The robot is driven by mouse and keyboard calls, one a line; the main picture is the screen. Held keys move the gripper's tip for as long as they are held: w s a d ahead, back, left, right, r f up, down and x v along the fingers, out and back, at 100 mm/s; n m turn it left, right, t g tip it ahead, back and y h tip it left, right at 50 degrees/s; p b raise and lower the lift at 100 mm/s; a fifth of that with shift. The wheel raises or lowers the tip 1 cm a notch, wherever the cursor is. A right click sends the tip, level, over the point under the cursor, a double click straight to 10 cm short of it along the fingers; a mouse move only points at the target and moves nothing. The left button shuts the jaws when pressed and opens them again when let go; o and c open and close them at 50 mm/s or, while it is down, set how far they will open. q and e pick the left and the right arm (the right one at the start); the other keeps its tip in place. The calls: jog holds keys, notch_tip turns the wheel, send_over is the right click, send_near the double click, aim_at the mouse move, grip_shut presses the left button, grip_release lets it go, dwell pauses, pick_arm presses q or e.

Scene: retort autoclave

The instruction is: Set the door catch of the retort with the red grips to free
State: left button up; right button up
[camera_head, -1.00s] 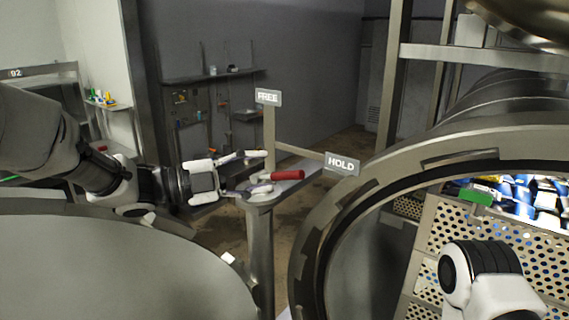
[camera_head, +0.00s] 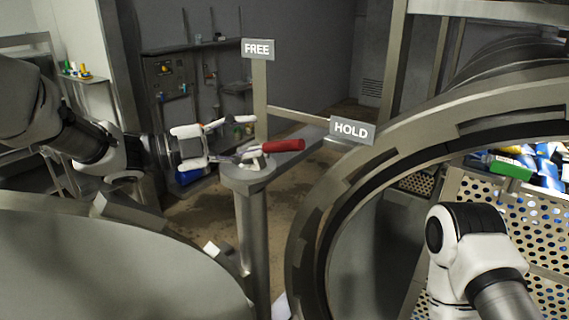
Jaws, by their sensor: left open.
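The door catch is a lever with a red grip (camera_head: 284,146), pivoted on top of a grey post (camera_head: 252,215). The grip points right, toward the HOLD sign (camera_head: 352,131) rather than the FREE sign (camera_head: 258,49) behind the post. My left gripper (camera_head: 246,137) comes in from the left and is open. Its fingers are near the pivot end of the lever, left of the red grip; I cannot tell whether they touch it. My right gripper is out of view; only a white and black part of my right arm shows at lower right.
The open round mouth of the retort (camera_head: 335,200) fills the right, with a perforated basket (camera_head: 540,215) inside it. A green handle (camera_head: 508,168) shows near the basket's top. A large round door (camera_head: 100,270) lies at lower left. Shelves stand against the back wall.

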aim_at(278, 147)
pick_arm(q)
jog(key=w+f, duration=0.1)
jog(key=w+f+b, duration=0.1)
jog(key=f, duration=0.1)
jog(key=w+f, duration=0.1)
jog(key=shift+f+b, duration=0.4)
jog(key=d+p, duration=0.1)
jog(key=d, duration=0.1)
jog(key=d+r+p, duration=0.1)
jog(key=d, duration=0.1)
jog(key=shift+r, duration=0.15)
jog(key=x, duration=0.1)
jog(key=p+x, duration=0.1)
jog(key=x, duration=0.1)
jog(key=shift+w+d+f, duration=0.2)
jog(key=shift+w+f, duration=0.1)
jog(key=shift+w, duration=0.15)
jog(key=shift+w+f, duration=0.1)
jog(key=shift+s+a, duration=0.15)
jog(key=shift+s, duration=0.05)
jog(key=shift+c, duration=1.1)
jog(key=shift+s, duration=0.1)
grip_shut()
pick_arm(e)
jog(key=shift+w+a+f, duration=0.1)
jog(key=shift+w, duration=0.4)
